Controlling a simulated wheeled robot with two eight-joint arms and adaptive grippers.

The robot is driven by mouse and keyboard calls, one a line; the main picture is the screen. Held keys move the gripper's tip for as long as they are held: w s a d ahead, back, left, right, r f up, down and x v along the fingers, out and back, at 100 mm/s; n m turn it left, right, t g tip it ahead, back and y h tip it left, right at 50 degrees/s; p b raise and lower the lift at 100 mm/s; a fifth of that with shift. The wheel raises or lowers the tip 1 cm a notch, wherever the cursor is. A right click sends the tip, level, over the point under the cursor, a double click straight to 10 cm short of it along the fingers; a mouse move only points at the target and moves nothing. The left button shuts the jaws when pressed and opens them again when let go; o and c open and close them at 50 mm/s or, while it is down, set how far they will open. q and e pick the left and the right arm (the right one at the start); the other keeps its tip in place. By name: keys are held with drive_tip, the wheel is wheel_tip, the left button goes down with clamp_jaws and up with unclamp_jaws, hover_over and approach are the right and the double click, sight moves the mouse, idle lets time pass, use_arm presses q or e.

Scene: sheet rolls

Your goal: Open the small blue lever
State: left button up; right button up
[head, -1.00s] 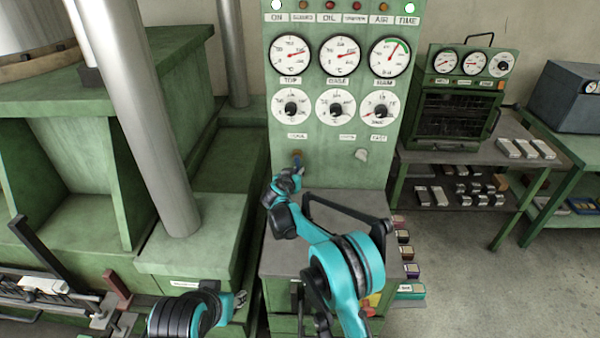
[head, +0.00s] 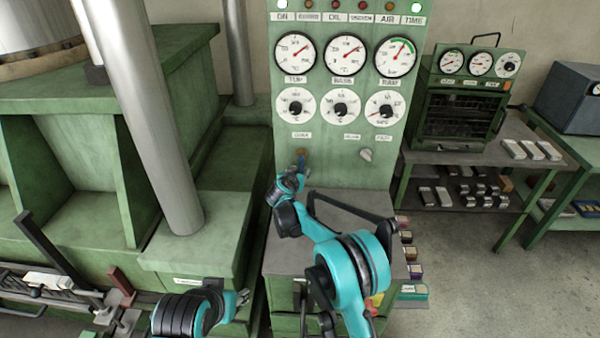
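The small blue lever (head: 301,159) is on the green control panel (head: 330,172), low on its left side below the dials. Only a little of it shows, with a brownish mount above it. My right gripper (head: 298,176) is just below the lever, close to it. The fingers are too small and partly hidden behind my wrist, so I cannot tell whether they touch the lever or are open. My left gripper (head: 242,297) is low in the view, away from the panel, and its fingers are too small to judge.
A light-coloured knob (head: 366,154) sits on the panel to the right of the lever. A dark bar handle (head: 350,214) stands over the grey ledge below the panel. A steel column (head: 150,130) and green machine body are at left. A bench (head: 535,150) is at right.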

drive_tip(key=v, duration=1.2)
drive_tip(key=s+d+r+g, duration=0.2)
drive_tip(key=s+d+r, duration=0.2)
drive_tip(key=s+d, duration=0.5)
drive_tip(key=s+d+r+g, duration=0.2)
drive_tip(key=s+d+r, duration=0.1)
drive_tip(key=s+d, duration=0.65)
drive_tip(key=s+d+f+n+g+y, duration=0.1)
drive_tip(key=s+d+f, duration=0.2)
drive_tip(key=s, duration=0.7)
drive_tip(key=s+d+f+n+g+y, duration=0.1)
drive_tip(key=s+d+f, duration=0.2)
drive_tip(key=s, duration=0.8)
drive_tip(key=shift+s+d+y, duration=0.3)
drive_tip(key=shift+d, duration=0.15)
